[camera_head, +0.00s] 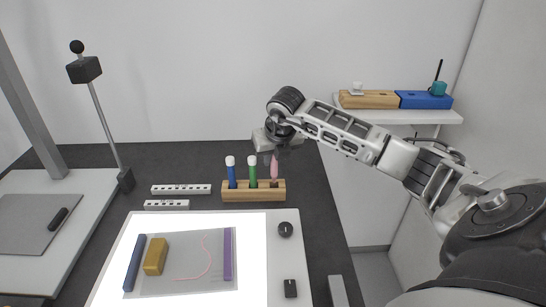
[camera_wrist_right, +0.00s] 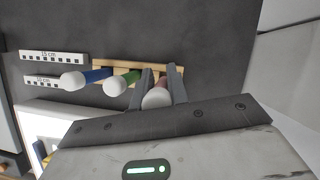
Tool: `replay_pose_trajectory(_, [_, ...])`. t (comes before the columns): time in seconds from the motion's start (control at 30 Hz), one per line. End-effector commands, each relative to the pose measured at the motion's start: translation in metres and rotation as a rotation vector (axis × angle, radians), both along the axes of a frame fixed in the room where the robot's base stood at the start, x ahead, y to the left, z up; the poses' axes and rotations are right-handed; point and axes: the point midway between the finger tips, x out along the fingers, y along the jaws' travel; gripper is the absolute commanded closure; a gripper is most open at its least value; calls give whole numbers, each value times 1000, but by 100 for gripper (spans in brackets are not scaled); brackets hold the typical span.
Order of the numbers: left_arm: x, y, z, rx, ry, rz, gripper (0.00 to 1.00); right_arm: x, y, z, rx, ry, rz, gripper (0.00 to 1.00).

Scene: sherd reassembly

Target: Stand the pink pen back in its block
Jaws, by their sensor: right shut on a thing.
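The pink pen (camera_head: 274,170) is upright at the right end of the wooden block (camera_head: 240,196). Its lower end meets the block's top in the head view; I cannot tell how deep it sits in a hole. My right gripper (camera_head: 271,158) is shut on the pink pen from above. In the right wrist view the pen's pale round end (camera_wrist_right: 156,98) shows between the two fingers (camera_wrist_right: 162,86). A blue pen (camera_head: 231,174) and a green pen (camera_head: 253,172) with white tops stand upright in the block to the left. My left gripper is out of view.
A lit panel (camera_head: 255,285) in front holds a sheet with a pink curved line, a yellow block (camera_head: 155,256) and blue and purple bars. Two white scale bars (camera_head: 181,189) lie left of the block. A shelf (camera_head: 400,116) is at the back right.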

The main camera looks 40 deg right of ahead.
Motion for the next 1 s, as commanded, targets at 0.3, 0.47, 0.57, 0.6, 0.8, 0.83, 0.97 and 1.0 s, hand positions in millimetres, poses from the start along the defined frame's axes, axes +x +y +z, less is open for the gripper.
replay_pose_trajectory(0.3, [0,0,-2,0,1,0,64,0,0,-1,0,-1,0,100])
replay_pose_trajectory(0.47, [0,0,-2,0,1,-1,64,0,0,-1,0,-1,0,100])
replay_pose_trajectory(0.57, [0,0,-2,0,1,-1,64,0,0,-2,0,-1,0,100])
replay_pose_trajectory(0.6, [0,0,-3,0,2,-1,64,0,0,-2,0,-1,0,100])
replay_pose_trajectory(0.8, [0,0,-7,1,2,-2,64,0,0,-7,-1,0,0,100])
replay_pose_trajectory(0.83, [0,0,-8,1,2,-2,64,0,0,-8,-1,0,0,100])
replay_pose_trajectory(0.97, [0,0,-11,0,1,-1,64,0,0,-12,-1,0,0,100])
replay_pose_trajectory(1.0, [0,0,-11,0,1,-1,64,0,0,-13,-1,0,0,100])
